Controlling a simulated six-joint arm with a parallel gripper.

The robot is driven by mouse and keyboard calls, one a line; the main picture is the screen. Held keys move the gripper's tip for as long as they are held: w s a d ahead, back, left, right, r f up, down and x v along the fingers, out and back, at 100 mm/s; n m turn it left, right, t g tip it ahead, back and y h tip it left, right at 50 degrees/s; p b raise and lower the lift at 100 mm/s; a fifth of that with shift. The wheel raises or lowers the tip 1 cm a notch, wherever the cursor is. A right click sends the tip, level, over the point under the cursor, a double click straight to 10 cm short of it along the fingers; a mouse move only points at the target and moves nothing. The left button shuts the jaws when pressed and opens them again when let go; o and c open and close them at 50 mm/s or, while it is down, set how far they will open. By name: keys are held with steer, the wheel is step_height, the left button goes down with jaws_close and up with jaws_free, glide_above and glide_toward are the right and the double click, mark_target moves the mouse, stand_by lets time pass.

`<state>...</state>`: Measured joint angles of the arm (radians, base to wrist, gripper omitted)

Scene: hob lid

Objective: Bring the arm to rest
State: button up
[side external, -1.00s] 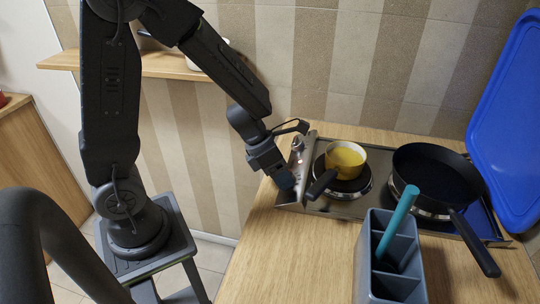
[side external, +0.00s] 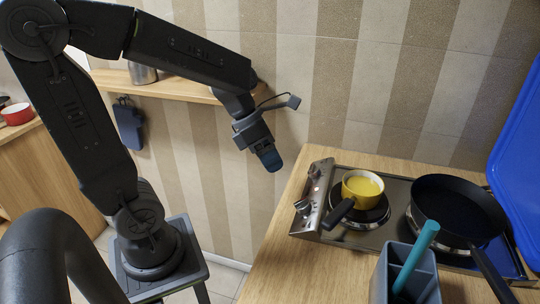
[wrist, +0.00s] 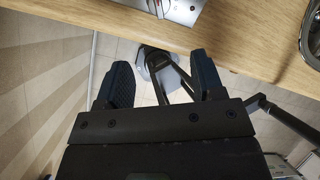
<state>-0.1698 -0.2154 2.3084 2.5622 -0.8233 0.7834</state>
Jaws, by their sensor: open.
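My gripper (side external: 268,158) hangs in free air in the side external view, left of the hob and above the worktop's left edge. In the wrist view its two fingers (wrist: 161,82) stand apart with nothing between them. The hob (side external: 345,238) lies on the wooden worktop, with its knob panel (side external: 312,200) at the left end and a small red light on it. A yellow pot (side external: 362,190) with yellow contents sits on the left plate. A black frying pan (side external: 458,208) is on the right plate.
A blue lid or board (side external: 520,165) stands upright at the right of the hob. A grey divided holder (side external: 408,277) with a teal-handled tool (side external: 418,255) stands in front. A wooden shelf (side external: 180,92) with a metal container (side external: 142,74) is on the wall behind my arm.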

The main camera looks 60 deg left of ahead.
steer(key=w+r+n+t+y, duration=0.5)
steer(key=r+n+t, duration=0.5)
steer(key=n, duration=0.9)
steer(key=s+d+f+n+g, duration=0.2)
steer(key=s+n, duration=0.4)
steer(key=n, duration=0.4)
steer(key=s+d+f+n+g, duration=0.2)
steer(key=s+d+n+g, duration=0.3)
steer(key=n, duration=0.5)
steer(key=shift+s+g+h, duration=0.4)
steer(key=shift+s+g, duration=0.4)
steer(key=shift+s, duration=0.4)
